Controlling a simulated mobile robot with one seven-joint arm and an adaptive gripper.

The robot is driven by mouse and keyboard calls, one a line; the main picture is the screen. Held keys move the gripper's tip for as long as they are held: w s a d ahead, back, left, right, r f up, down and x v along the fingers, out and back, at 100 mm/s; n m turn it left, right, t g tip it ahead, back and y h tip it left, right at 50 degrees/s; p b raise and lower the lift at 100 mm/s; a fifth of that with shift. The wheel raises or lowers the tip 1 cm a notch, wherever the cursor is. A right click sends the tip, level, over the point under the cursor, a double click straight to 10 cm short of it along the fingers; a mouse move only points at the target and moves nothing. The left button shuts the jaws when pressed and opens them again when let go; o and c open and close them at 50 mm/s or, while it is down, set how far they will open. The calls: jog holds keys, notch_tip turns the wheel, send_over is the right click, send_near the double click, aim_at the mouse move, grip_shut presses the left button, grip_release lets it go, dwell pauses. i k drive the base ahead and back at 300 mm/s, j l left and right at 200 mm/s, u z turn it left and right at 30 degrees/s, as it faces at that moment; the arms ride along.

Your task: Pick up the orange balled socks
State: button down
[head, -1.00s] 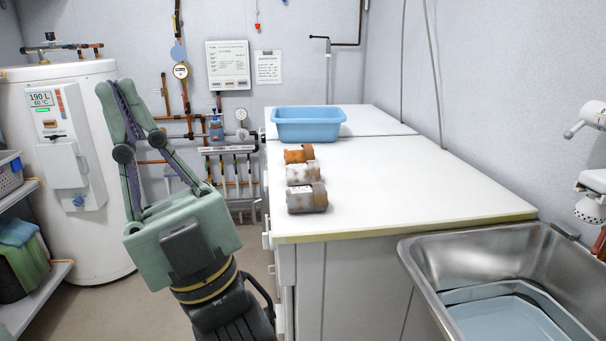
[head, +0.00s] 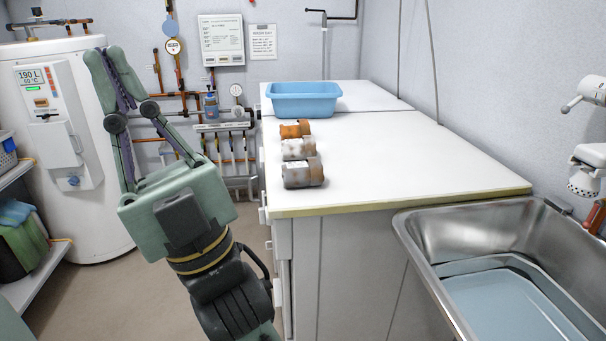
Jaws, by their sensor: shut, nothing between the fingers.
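The orange balled socks (head: 290,130) lie on the white counter, in a short row near its left edge. They are the farthest of the row, and a mottled white-and-brown roll (head: 298,149) in front partly hides them. My gripper (head: 104,52) is raised at the left, fingers pointing up and tips together, empty. It is well to the left of the counter and touches none of the rolls.
A grey-brown roll (head: 303,173) is nearest in the row. A blue basin (head: 305,107) stands behind the row. The counter (head: 420,165) is clear to the right. A steel sink (head: 420,240) adjoins its front right, and a white water tank (head: 100,210) stands at left.

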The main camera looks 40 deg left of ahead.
aim_at(290, 130)
jog(key=j+z, duration=0.15)
jog(key=j, duration=1.75)
jog(key=j+z, duration=0.2)
jog(key=j, duration=1.75)
jog(key=l, duration=0.2)
